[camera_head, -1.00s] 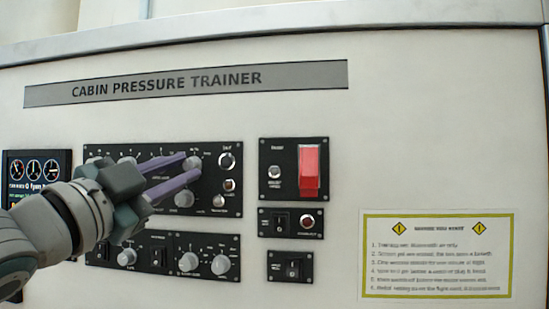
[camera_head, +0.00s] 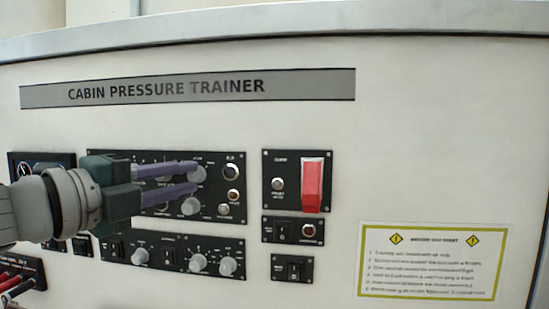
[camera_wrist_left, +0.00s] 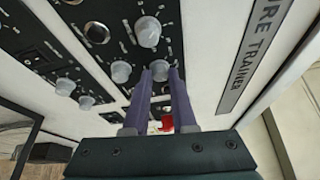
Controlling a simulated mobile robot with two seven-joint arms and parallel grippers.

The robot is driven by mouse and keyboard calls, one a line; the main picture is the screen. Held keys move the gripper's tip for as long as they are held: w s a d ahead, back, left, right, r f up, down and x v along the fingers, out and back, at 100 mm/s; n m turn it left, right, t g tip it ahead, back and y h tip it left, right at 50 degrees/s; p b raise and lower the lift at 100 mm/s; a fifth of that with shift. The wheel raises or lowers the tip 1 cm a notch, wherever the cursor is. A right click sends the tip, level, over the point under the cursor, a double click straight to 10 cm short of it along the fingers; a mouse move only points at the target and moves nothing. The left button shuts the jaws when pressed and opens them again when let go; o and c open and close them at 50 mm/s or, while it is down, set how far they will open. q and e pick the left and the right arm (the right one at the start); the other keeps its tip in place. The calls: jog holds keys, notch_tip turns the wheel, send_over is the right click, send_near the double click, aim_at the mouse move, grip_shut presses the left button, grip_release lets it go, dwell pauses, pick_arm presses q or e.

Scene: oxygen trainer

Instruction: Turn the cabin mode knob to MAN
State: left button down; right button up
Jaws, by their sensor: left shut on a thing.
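A pale grey round knob (camera_head: 199,174) sits at the upper right of the large black panel (camera_head: 222,216). I cannot read its label, so I cannot tell its setting. My left gripper (camera_head: 197,178) comes in from the left, its two purple fingers at this knob, one above and one below. In the left wrist view the fingers (camera_wrist_left: 159,76) are shut on the knob (camera_wrist_left: 160,69). The fingers and gripper body hide the panel's left part. My right gripper is not in view.
Another knob (camera_head: 190,206) is just below the fingers. A red switch cover (camera_head: 312,186) stands out on a panel to the right. More knobs (camera_head: 198,262) are on a lower panel. A notice (camera_head: 431,262) is at the lower right; the wall above it is bare.

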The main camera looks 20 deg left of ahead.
pick_arm(q)
jog(key=shift+r+m+g+p, duration=0.15)
jog(key=shift+m+g+p, duration=0.15)
jog(key=shift+m+p, duration=0.5)
jog(key=c, duration=0.7)
grip_release()
jog(key=shift+s, duration=0.1)
jog(key=shift+s+a+f+b, duration=0.15)
jog(key=shift+s+f+b, duration=0.1)
jog(key=shift+s+b, duration=0.3)
jog(key=shift+s+a+r+b, duration=0.2)
jog(key=shift+s+b, duration=0.1)
jog(key=shift+s, duration=1.1)
jog(key=shift+s+a+r+b, duration=0.15)
jog(key=shift+s+r+b, duration=0.1)
jog(key=shift+s, duration=1.15)
jog(key=shift+s+a+r+b, duration=0.2)
jog(key=shift+s+b, duration=0.1)
jog(key=shift+s, duration=1.1)
